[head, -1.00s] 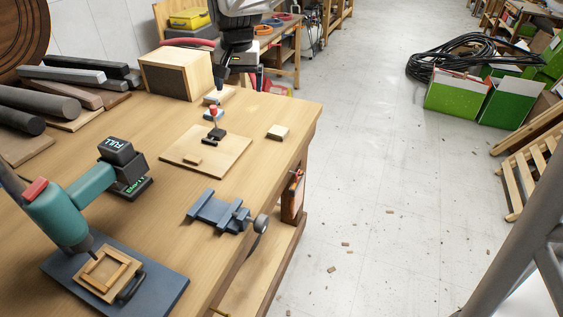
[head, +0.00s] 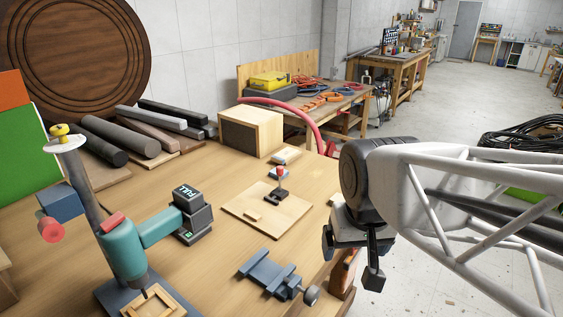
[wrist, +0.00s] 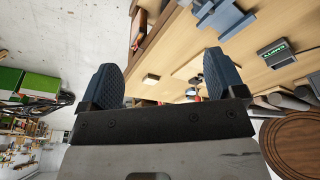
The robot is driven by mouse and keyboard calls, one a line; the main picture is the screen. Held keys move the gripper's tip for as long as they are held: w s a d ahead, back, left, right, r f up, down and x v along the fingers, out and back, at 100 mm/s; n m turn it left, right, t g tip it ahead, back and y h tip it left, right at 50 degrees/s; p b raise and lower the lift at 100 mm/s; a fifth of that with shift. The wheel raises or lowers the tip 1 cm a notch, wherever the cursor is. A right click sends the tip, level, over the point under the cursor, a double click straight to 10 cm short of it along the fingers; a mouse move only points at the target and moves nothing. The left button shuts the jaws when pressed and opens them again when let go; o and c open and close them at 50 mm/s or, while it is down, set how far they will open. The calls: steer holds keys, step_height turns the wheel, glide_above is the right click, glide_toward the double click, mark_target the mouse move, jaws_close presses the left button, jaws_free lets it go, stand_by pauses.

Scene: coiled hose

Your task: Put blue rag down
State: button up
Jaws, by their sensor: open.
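I see no blue rag in any view. My gripper (head: 351,262) is at the right of the head view, by the bench's right edge, with its fingers pointing down. In the wrist view my gripper (wrist: 161,66) shows two dark blue padded fingers spread wide apart. It is open, with nothing visible between the fingers. My arm hides part of the floor behind it.
The wooden workbench (head: 215,255) holds a blue vise (head: 268,273), a board (head: 262,215) with a red-knobbed clamp, a teal drill press (head: 122,250) and a wooden box (head: 251,130). A black coiled hose (head: 525,140) lies at the far right.

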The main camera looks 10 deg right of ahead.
steer(key=shift+s+f, duration=0.4)
steer(key=shift+s, duration=0.4)
steer(key=shift+s+f, duration=0.35)
steer(key=shift+s, duration=0.4)
steer(key=c, duration=0.3)
steer(key=shift+c, duration=0.2)
